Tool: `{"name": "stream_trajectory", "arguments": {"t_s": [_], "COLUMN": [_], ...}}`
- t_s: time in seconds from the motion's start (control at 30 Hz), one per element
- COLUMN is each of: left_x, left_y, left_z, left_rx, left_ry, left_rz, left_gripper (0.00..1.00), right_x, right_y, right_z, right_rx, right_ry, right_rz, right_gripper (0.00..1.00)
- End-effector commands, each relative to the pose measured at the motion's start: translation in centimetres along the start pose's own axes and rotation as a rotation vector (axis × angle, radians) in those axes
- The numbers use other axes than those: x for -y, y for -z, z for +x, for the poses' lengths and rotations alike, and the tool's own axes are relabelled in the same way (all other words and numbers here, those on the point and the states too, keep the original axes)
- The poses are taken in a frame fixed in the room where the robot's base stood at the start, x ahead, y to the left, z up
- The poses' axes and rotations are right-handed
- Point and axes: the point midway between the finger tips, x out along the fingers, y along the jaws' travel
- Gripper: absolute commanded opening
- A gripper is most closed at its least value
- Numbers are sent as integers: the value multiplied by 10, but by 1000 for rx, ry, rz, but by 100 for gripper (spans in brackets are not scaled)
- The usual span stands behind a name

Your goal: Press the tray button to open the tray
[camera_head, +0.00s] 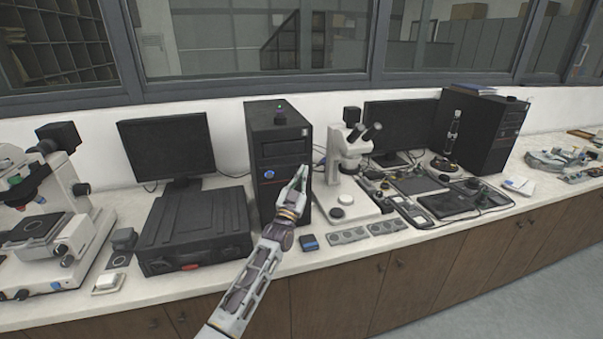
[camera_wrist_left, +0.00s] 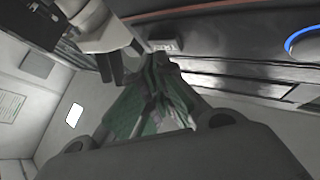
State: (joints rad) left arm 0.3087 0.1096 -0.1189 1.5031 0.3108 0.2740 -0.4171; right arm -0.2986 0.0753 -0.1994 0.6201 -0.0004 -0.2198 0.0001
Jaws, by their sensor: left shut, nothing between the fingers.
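The black computer tower (camera_head: 278,125) stands on the white counter, with a drive bay (camera_head: 282,148) across its upper front and a round blue button (camera_head: 269,174) lower down. The blue ring also shows in the left wrist view (camera_wrist_left: 302,42). A small pale label (camera_wrist_left: 163,45) sits on the dark front in the wrist view, close to my fingertips. I cannot make out the tray button itself. My left gripper (camera_head: 303,172) is shut and empty in front of the tower's right side; its green finger pads (camera_wrist_left: 155,70) meet there. I cannot tell whether it touches the tower. My right gripper is out of view.
A white microscope (camera_head: 346,155) stands just right of the tower. A black case (camera_head: 190,228) and a monitor (camera_head: 168,146) stand to its left. A small blue box (camera_head: 309,242) and grey socket strips (camera_head: 350,236) lie near the counter's front edge.

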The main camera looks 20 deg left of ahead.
Motion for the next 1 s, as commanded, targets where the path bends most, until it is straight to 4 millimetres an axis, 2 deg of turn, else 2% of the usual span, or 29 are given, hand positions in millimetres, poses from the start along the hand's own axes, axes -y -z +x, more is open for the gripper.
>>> {"name": "stream_trajectory", "arguments": {"t_s": [0.5, 0.77, 1.0], "left_x": [1, 2, 3], "left_y": [0, -2, -2], "left_z": [1, 2, 4], "left_rx": [0, 0, 0], "left_ry": [0, 0, 0], "left_rz": [0, 0, 0], "left_gripper": [0, 0, 0], "right_x": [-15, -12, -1], "right_y": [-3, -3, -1], "right_z": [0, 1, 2], "right_rx": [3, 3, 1], "right_ry": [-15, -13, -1], "right_rz": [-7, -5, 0], "right_gripper": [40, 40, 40]}}
